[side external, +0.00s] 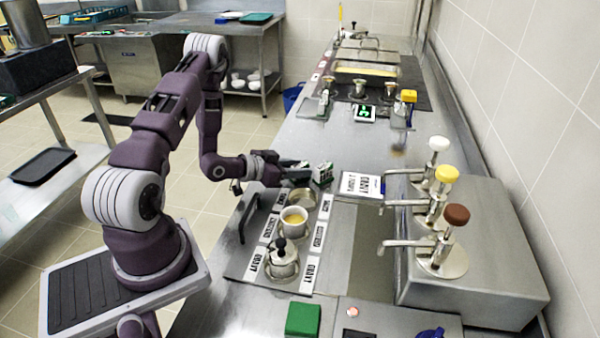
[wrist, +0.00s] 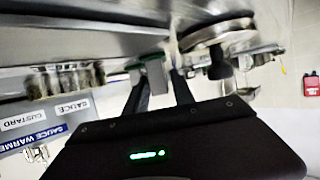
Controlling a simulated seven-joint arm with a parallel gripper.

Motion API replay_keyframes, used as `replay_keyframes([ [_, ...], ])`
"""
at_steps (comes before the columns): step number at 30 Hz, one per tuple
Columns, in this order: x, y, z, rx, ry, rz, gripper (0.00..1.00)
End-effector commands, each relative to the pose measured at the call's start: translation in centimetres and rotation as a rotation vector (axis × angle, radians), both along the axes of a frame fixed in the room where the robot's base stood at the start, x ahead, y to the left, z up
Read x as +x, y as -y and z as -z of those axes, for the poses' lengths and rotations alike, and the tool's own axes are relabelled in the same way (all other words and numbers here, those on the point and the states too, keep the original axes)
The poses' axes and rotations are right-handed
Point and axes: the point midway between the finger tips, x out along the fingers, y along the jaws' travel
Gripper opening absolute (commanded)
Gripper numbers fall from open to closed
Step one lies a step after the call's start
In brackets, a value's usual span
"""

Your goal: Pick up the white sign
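A flat white sign (side external: 361,185) with dark lettering and a blue edge lies on the counter, near the pump dispensers. My gripper (side external: 308,174) is to its left, pointing toward it and apart from it. A small tilted green-and-white block (side external: 322,173) is right at my fingertips. In the wrist view my two fingers (wrist: 158,80) have a gap between them, with a grey-green block (wrist: 155,76) at the tips. I cannot tell whether they grip it. White labels reading CUSTARD (wrist: 23,119) and SAUCE (wrist: 73,108) show at the left of the wrist view.
A row of pump dispensers with white, yellow and brown (side external: 457,214) knobs stands right of the sign. Pots, including one with yellow contents (side external: 294,219), sit in a labelled panel below my gripper. A green block (side external: 303,319) is at the front. Bare counter (side external: 335,143) lies behind.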

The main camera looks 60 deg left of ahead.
Motion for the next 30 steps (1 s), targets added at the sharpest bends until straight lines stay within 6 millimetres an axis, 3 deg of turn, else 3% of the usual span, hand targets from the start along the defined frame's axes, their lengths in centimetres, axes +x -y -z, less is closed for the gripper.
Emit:
replay_keyframes([
  [7,0.3,0.0,0.1,-0.001,0.0,0.0,0.3],
  [12,0.3,0.0,0.1,-0.001,0.0,0.0,0.0],
  [23,0.3,0.0,-0.3,0.0,0.001,0.0,0.0],
  [30,0.4,-0.1,-4.6,0.003,0.003,0.0,0.0],
])
